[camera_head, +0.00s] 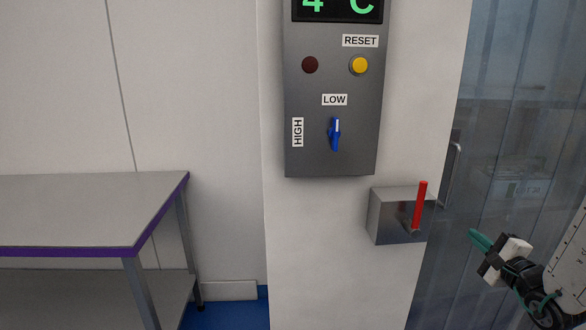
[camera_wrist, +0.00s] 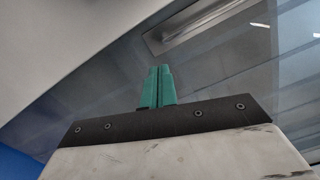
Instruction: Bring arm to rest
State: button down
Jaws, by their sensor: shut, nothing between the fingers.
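My gripper (camera_head: 476,238) is at the lower right of the head view, its green fingers pointing left and up. In the wrist view the green fingers (camera_wrist: 157,88) are side by side and closed, with nothing between them. The gripper is in front of the strip curtain or glass doorway, apart from the red lever to its left. My arm comes in from the right edge of the head view.
A grey control panel (camera_head: 306,152) with a blue switch (camera_head: 334,135), yellow button (camera_head: 358,65) and dark red lamp (camera_head: 310,65) hangs on the wall. A red lever (camera_head: 419,204) stands on a metal box (camera_head: 390,224). A purple-edged table (camera_head: 80,215) is at left. A translucent doorway (camera_head: 510,130) is at right.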

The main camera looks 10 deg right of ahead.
jog(key=s+a+n+g+y, duration=0.25)
jog(key=a+g+y, duration=0.2)
jog(key=a, duration=0.35)
jog(key=s+a+n+g+y, duration=0.2)
jog(key=a+n+g+y, duration=0.15)
jog(key=a+y, duration=0.35)
jog(key=s+a+r+n+g+h, duration=0.2)
jog(key=s+a+n+g, duration=0.4)
jog(key=s+a+g, duration=0.3)
jog(key=s+a+r+n+h, duration=0.1)
jog(key=s+r+n+h, duration=0.6)
jog(key=s+n+h, duration=0.2)
jog(key=s+h, duration=0.1)
jog(key=s, duration=0.1)
jog(key=shift+s, duration=0.3)
